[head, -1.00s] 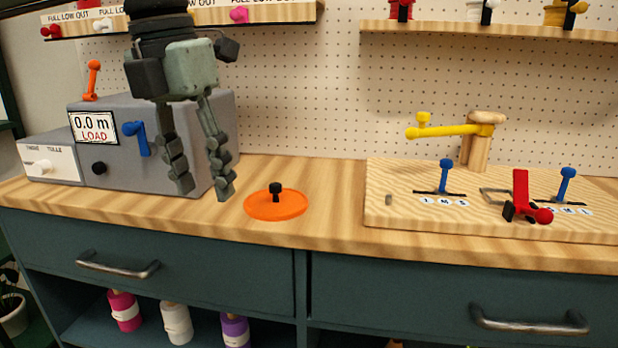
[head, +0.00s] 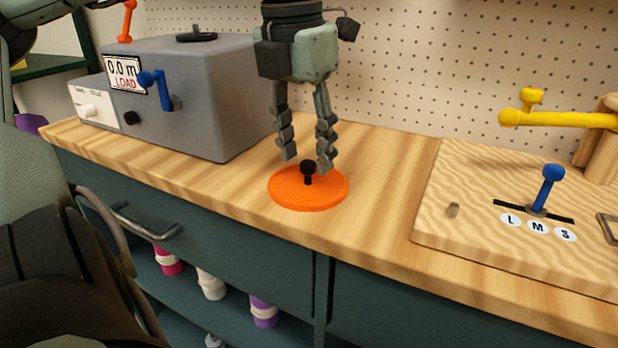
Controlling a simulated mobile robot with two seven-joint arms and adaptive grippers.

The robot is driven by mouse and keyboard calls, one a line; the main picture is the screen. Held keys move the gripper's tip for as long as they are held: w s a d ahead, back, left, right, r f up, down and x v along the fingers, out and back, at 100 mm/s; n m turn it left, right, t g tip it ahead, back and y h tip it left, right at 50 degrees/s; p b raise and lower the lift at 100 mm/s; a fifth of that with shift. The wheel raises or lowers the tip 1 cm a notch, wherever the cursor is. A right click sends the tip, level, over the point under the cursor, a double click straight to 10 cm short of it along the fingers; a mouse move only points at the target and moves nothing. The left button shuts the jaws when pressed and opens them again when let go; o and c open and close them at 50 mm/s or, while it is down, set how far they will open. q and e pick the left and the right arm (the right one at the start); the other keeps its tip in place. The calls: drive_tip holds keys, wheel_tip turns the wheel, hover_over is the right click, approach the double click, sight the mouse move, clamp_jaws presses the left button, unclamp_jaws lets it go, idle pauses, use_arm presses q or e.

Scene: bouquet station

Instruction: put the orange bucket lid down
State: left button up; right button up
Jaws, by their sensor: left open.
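The orange bucket lid (head: 288,194) lies flat on the wooden worktop, with its black knob (head: 308,169) pointing up. My left gripper (head: 308,166) hangs fingers down over the lid, open, with its fingertips apart around the height of the knob. The knob shows between and just in front of the fingertips; I cannot tell whether either finger touches it. No bucket is in view. My right gripper is not in view.
A grey machine (head: 190,95) with a blue lever (head: 158,88) stands to the left. A wooden board (head: 480,210) with another blue lever (head: 549,185) and a yellow arm (head: 560,118) lies to the right. The worktop (head: 370,190) between lid and board is clear.

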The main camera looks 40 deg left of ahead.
use_arm(q)
drive_tip(key=shift+w+f, duration=0.2)
drive_tip(key=shift+f, duration=0.85)
clamp_jaws()
drive_tip(key=shift+r, duration=0.1)
